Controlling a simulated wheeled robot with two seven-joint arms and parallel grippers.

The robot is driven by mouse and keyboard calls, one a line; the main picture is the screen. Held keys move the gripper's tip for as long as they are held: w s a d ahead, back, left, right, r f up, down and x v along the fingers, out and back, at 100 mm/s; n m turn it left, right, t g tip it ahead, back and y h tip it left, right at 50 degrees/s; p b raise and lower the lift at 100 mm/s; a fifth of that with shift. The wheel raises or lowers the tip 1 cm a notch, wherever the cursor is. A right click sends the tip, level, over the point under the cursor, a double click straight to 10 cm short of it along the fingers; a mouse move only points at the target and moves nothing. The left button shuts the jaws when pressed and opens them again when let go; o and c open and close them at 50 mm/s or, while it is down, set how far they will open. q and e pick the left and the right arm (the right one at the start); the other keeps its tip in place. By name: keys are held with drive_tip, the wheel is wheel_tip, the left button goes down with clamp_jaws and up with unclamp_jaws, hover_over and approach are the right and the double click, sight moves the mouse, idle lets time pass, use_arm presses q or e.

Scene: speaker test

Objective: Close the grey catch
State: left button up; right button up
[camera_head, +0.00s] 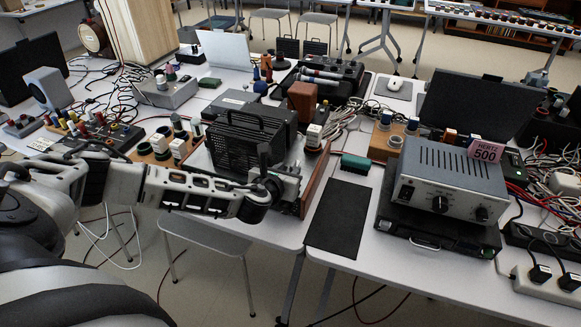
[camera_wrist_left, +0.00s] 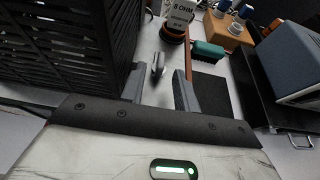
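My left gripper (camera_head: 279,186) reaches in from the left at the front of a black slatted unit (camera_head: 232,150). In the left wrist view the two grey fingers of my gripper (camera_wrist_left: 160,88) are apart, with nothing clearly held. A small grey upright piece (camera_wrist_left: 158,64), perhaps the grey catch, shows just beyond and between the fingertips. I cannot tell whether it touches them or whether it is open or shut. In the head view my gripper and wrist hide this spot. My right gripper is in neither view.
The slatted unit (camera_wrist_left: 70,50) stands close on the gripper's left. A thin brown panel (camera_head: 316,178) stands to its right. Beyond are a black mat (camera_head: 338,215), a green brush-like block (camera_head: 355,163) and a grey instrument (camera_head: 450,180). Cables clutter the table's back.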

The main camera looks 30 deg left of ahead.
sight(295, 164)
use_arm(q)
drive_tip(key=shift+x, duration=1.4)
clamp_jaws()
